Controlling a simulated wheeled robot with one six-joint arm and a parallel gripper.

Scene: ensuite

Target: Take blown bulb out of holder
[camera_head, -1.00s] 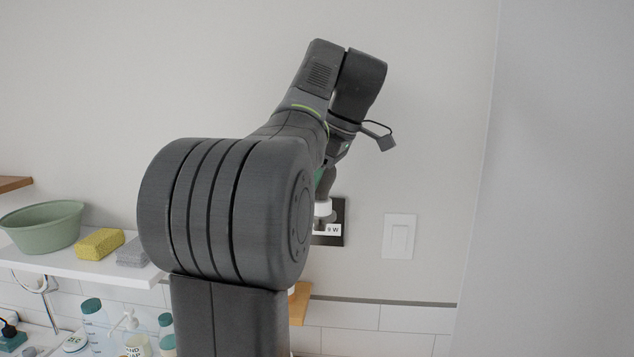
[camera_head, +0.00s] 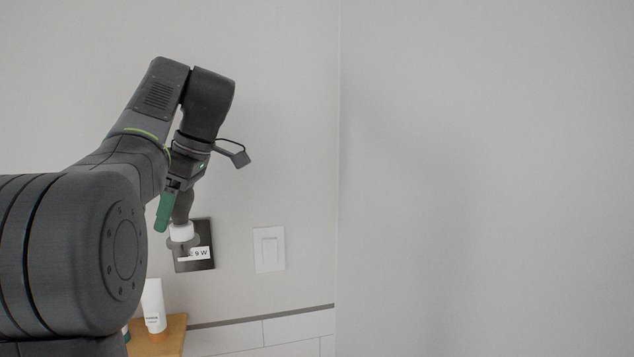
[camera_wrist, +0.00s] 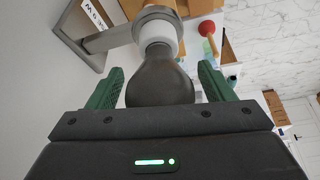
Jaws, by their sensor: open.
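The blown bulb (camera_wrist: 160,82) is dark grey and sits in the white collar of the holder (camera_wrist: 157,30) in the wrist view. My gripper (camera_wrist: 160,88) is open, with one green finger on each side of the bulb and a visible gap at both. In the head view one green finger of my gripper (camera_head: 164,212) shows beside the bulb; the other is hidden.
A white tube (camera_head: 153,306) stands on a wooden shelf (camera_head: 170,335) below. A wall corner lies to the right. The wrist view shows a red plunger-like object (camera_wrist: 207,28) in the background.

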